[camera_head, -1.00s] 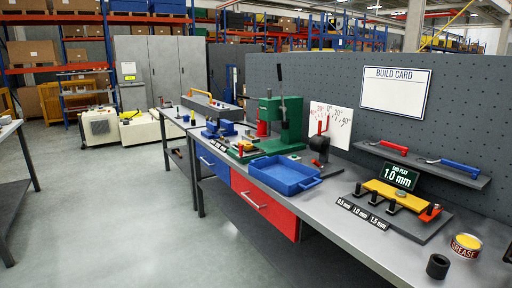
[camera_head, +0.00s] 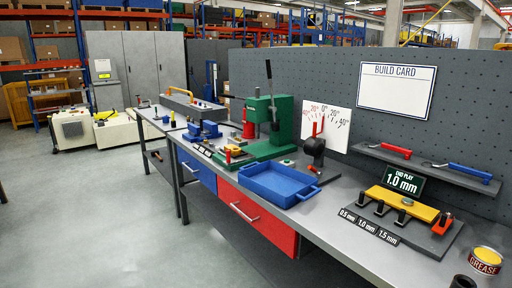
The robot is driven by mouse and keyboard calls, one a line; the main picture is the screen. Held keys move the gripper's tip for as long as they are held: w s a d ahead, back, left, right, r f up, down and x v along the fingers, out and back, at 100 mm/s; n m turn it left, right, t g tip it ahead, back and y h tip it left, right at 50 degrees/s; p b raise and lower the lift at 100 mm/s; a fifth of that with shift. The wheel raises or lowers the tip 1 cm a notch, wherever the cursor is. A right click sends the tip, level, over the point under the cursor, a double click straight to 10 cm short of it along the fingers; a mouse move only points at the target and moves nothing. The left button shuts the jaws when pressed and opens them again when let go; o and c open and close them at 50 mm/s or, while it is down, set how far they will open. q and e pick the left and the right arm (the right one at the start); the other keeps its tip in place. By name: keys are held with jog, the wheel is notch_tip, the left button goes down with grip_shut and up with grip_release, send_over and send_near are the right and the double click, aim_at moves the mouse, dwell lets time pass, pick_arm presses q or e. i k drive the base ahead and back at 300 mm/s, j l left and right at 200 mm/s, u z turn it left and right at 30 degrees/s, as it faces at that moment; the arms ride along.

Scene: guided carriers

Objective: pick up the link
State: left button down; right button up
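No part is labelled as the link, so I cannot tell for sure which one it is. A yellow bar (camera_head: 403,203) lies on a dark fixture plate (camera_head: 427,238) at the right of the bench, behind several short black posts. A small red part (camera_head: 442,223) stands at the bar's right end. A smaller yellow and red piece (camera_head: 233,150) sits beside the green press at the bench's far part. Neither of my grippers is in view.
A blue tray (camera_head: 259,184) looks empty on the grey bench (camera_head: 323,221). Behind it are a green press (camera_head: 272,121) and a black stand with a red pointer (camera_head: 315,147). A grease tin (camera_head: 486,261) and a dark cylinder (camera_head: 462,282) are near right. Floor at left is clear.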

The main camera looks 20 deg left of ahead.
aim_at(235, 149)
jog(key=i+j, duration=0.15)
jog(key=j, duration=0.15)
jog(key=i+j+z, duration=0.15)
jog(key=j, duration=0.2)
jog(key=i+j, duration=0.2)
jog(key=i+j+z, duration=0.15)
jog(key=j, duration=0.3)
jog(key=i+j, duration=0.15)
jog(key=j, duration=0.2)
jog(key=i+j+z, duration=0.1)
jog(key=j, duration=0.25)
jog(key=i+j+z, duration=0.1)
jog(key=j, duration=0.25)
jog(key=i, duration=0.05)
